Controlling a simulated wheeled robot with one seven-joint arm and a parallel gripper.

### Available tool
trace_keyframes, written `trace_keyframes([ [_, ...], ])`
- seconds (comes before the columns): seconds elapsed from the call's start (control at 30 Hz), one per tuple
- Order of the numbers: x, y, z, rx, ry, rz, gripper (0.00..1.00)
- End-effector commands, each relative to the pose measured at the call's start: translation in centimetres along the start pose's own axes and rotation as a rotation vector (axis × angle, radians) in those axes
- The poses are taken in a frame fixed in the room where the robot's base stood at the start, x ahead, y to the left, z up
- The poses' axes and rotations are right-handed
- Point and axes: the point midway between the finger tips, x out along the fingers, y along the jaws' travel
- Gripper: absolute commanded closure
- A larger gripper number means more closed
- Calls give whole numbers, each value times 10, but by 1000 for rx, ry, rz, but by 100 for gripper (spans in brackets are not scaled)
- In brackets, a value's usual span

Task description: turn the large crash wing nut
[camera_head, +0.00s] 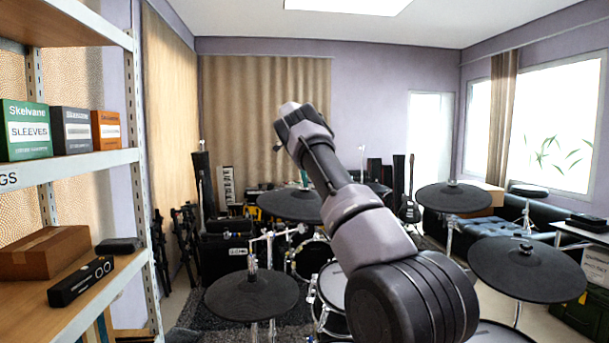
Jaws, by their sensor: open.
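Several dark cymbal pads stand on metal stands around a drum kit. One pad (283,207) is at the back left, partly behind my arm. Another pad (450,199) is at the back right, with a small fitting (453,183) at its centre. A wide pad (520,270) is at the front right, with a small fitting (525,246) on top. A lower pad (250,297) is at the front left, with a rod rising from its centre. I cannot tell which is the large crash, and no wing shape is clear. My arm rises through the middle; I cannot make out its gripper.
A shelf unit (92,163) with boxes fills the left side. Drums (333,283) stand low behind my arm. A dark sofa (483,229) and a side table (582,238) are at the right. A guitar (410,205) stands at the back. Open air lies above the pads.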

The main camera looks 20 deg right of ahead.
Motion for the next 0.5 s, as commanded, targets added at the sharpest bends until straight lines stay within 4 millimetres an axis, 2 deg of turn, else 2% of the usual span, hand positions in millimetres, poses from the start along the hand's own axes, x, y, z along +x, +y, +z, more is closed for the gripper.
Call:
trace_keyframes([
  [0.3, -50, 0, -2, 3, 0, -5, 18],
  [0.5, -66, 1, -3, 2, 2, -2, 18],
])
